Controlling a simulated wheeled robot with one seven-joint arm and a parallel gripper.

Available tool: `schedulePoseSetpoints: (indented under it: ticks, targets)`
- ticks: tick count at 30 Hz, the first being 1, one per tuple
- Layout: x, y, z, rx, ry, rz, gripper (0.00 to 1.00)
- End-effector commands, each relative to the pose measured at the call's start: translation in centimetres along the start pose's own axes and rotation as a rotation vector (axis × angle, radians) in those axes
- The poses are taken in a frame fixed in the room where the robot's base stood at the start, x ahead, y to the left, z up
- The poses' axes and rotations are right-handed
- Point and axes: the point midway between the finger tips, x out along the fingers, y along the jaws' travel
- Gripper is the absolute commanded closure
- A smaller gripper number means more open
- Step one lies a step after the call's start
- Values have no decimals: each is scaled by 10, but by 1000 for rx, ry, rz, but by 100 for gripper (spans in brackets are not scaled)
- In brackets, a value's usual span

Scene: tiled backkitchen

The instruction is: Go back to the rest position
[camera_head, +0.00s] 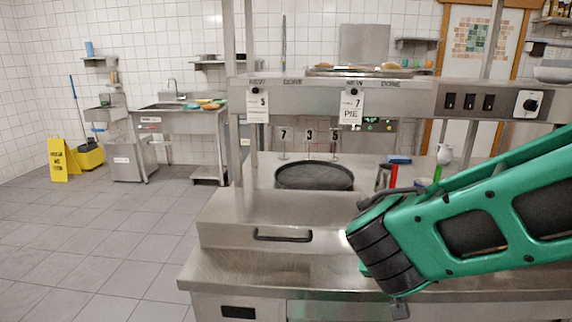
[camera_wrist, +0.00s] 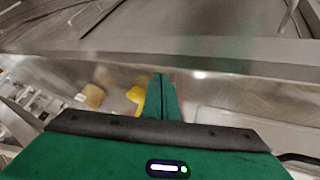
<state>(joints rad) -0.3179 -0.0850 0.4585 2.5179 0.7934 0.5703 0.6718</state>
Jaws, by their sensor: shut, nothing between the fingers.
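My gripper (camera_wrist: 161,80) shows in the wrist view as green fingers pressed together, shut and empty. It points toward a blurred metal counter edge (camera_wrist: 200,60). In the head view my green arm reaches in from the right, with its dark ribbed joint in front of the steel counter (camera_head: 230,268). The fingers cannot be made out in the head view.
A round black pan (camera_head: 314,176) sits on the steel station under a shelf with tags (camera_head: 352,105). Red and green bottles (camera_head: 394,176) stand close behind my arm. A yellow floor sign (camera_head: 58,160) and a sink (camera_head: 165,106) are at the left. The tiled floor there is clear.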

Motion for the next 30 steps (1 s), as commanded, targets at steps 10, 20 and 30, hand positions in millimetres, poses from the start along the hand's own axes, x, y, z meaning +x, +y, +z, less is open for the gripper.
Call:
schedulePoseSetpoints:
  ticks: [10,20,30]
  targets:
    - [17,172,62,136,-493,-44,100]
    - [-9,214,106,171,-630,-255,100]
    - [-10,214,107,170,-632,-262,100]
